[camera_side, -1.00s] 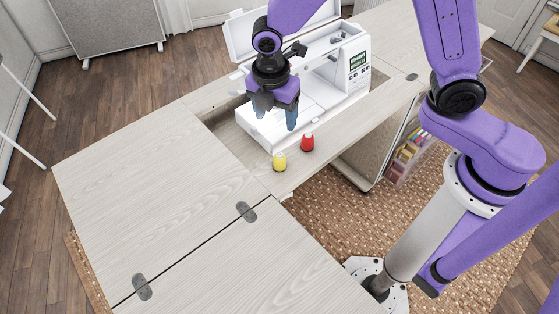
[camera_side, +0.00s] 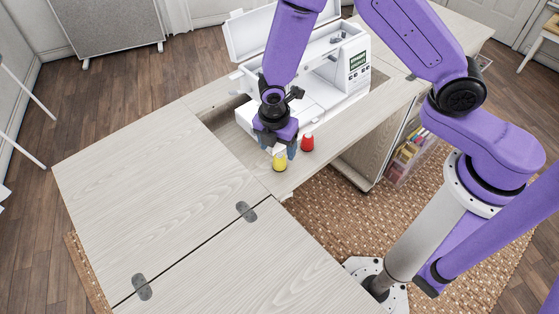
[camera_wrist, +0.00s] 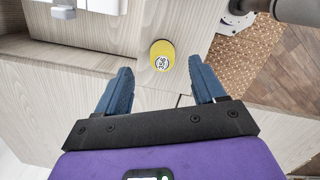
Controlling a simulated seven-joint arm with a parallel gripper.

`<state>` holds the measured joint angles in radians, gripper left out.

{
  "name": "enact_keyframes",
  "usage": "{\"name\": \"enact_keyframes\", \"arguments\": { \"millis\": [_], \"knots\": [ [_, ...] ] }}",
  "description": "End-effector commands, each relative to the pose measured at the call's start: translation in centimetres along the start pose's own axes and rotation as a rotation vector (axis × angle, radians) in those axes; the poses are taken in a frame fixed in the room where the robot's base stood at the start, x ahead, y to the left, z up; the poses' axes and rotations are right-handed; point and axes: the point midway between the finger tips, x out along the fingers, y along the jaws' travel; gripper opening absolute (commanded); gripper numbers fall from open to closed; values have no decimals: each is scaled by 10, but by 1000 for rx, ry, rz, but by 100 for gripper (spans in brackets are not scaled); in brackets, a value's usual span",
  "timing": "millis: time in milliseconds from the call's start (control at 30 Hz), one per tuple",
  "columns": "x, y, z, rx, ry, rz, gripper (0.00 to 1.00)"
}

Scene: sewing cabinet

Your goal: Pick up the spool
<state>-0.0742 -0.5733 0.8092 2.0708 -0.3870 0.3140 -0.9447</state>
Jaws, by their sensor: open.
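A yellow spool (camera_side: 280,163) stands upright on the cabinet top near its front edge in the side view. A red spool (camera_side: 307,143) stands just to its right and farther back. My gripper (camera_side: 278,154) is low beside the yellow spool, pointing down, with a blue finger close to it. In the wrist view the yellow spool (camera_wrist: 162,54) shows its round top with a printed label, ahead of the gap between the two blue fingers of my open gripper (camera_wrist: 160,78). Nothing is between the fingers. The red spool is not seen in the wrist view.
A white sewing machine (camera_side: 352,68) sits in the cabinet recess behind the spools. The pale wood cabinet top (camera_side: 160,165) is bare on the left. Its front edge drops to a woven rug (camera_side: 330,215) close to the spools.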

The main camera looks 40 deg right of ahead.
Motion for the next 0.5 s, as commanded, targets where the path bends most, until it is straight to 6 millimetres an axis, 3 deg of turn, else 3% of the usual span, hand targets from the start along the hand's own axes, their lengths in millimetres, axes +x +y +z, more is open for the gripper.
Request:
{"name": "enact_keyframes", "arguments": {
  "millis": [167,500],
  "knots": [
    [8,-1,0,-1,-1,-1,69],
    [47,-3,-2,0,-1,-2,69]
  ]
}}
